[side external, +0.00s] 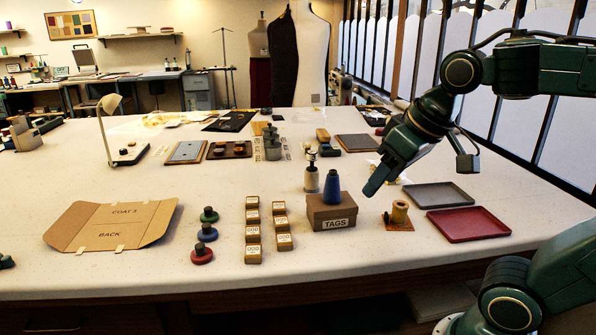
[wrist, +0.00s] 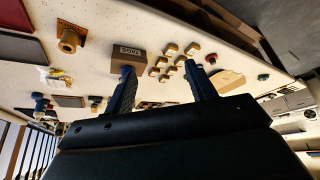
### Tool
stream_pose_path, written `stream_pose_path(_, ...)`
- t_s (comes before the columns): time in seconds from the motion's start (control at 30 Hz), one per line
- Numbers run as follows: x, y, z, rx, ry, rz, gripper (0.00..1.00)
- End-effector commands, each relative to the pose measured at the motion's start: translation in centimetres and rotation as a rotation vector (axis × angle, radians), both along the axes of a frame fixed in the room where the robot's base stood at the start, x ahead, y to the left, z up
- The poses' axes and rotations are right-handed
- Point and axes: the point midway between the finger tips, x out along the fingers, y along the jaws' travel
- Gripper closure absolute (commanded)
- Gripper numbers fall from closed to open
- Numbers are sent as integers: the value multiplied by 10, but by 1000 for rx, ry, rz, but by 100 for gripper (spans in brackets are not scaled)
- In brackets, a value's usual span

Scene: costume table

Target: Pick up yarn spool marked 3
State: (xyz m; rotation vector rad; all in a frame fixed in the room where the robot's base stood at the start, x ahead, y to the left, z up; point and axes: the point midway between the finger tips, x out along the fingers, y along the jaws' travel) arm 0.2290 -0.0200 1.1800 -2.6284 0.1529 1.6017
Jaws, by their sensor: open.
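No number 3 can be read on any spool in either view. Green (side external: 209,214), blue (side external: 207,233) and red (side external: 202,254) round pieces with dark knobs stand in a row at the front.
Several small labelled wooden blocks (side external: 253,236) stand left of the TAGS box. A cardboard sheet (side external: 115,222) lies at front left. A red tray (side external: 468,224) and a grey tray (side external: 438,194) lie at right.

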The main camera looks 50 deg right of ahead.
Motion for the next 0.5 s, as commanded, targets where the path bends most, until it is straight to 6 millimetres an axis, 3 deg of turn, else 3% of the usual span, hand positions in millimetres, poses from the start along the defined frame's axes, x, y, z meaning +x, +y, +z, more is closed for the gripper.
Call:
stream_pose_path(0.2, 52, -24, 24, 3, 15, -112, 44)
stream_pose_path(0.5, 122, -64, 42, 8, 33, -263, 44)
